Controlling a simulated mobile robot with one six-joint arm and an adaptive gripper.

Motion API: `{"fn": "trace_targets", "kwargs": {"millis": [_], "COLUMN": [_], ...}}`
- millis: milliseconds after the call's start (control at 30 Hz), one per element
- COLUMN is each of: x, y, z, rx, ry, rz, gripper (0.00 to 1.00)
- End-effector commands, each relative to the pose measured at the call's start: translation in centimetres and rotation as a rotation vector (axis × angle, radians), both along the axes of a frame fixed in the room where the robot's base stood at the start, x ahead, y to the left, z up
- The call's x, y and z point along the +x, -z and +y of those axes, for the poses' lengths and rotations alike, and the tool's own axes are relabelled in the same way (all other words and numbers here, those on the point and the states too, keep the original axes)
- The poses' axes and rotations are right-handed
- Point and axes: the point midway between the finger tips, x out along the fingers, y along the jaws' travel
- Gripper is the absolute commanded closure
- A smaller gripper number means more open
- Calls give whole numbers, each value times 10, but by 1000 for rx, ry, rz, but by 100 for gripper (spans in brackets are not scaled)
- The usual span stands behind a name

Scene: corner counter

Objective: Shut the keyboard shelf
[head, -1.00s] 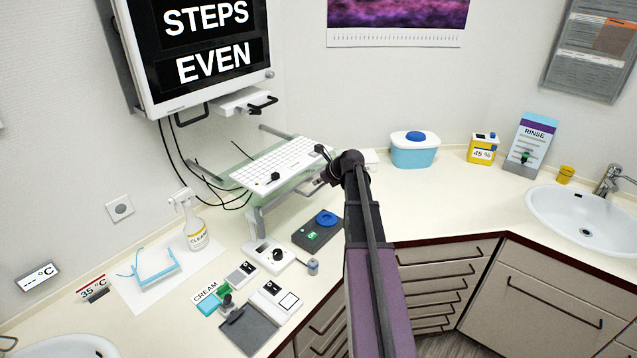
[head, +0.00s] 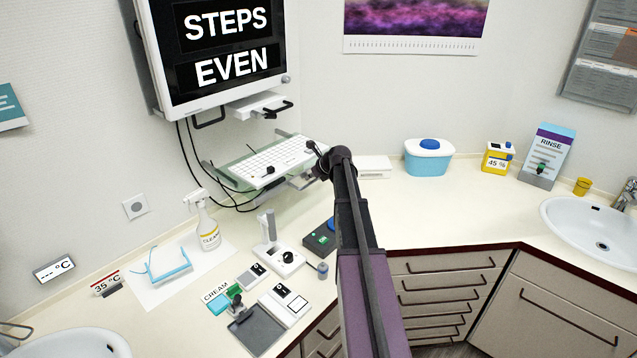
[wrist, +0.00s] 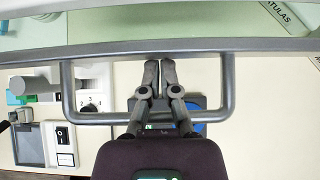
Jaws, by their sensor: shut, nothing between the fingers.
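The keyboard shelf (head: 222,172) is a pale green glass tray on a grey frame below the monitor, carrying a white keyboard (head: 262,166). Its front bar (wrist: 270,47) and grey U-shaped handle (wrist: 228,90) cross the wrist view. My gripper (wrist: 160,66) is shut and empty. Its fingertips lie within the handle's outline, up against the shelf's front bar, and seem to touch it. In the head view my wrist is at the shelf's right front end, and the arm hides part of that end and the fingertips.
Below the shelf stand a white device with an upright post (head: 268,226) and a dark box with a blue disc (head: 318,238). A spray bottle (head: 208,228) stands left. Black cables hang behind the shelf. The counter right of my arm is largely clear.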

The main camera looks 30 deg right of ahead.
Motion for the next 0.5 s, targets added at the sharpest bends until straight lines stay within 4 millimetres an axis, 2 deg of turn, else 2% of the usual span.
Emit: {"fn": "trace_targets", "kwargs": {"millis": [33,200,333,500], "x": [19,63,86,100], "y": [0,0,0,0], "z": [2,10,15,18], "rx": [2,2,2,2], "ry": [-1,4,7,10], "rz": [-1,-1,-1,-1], "gripper": [100,100,100,100]}}
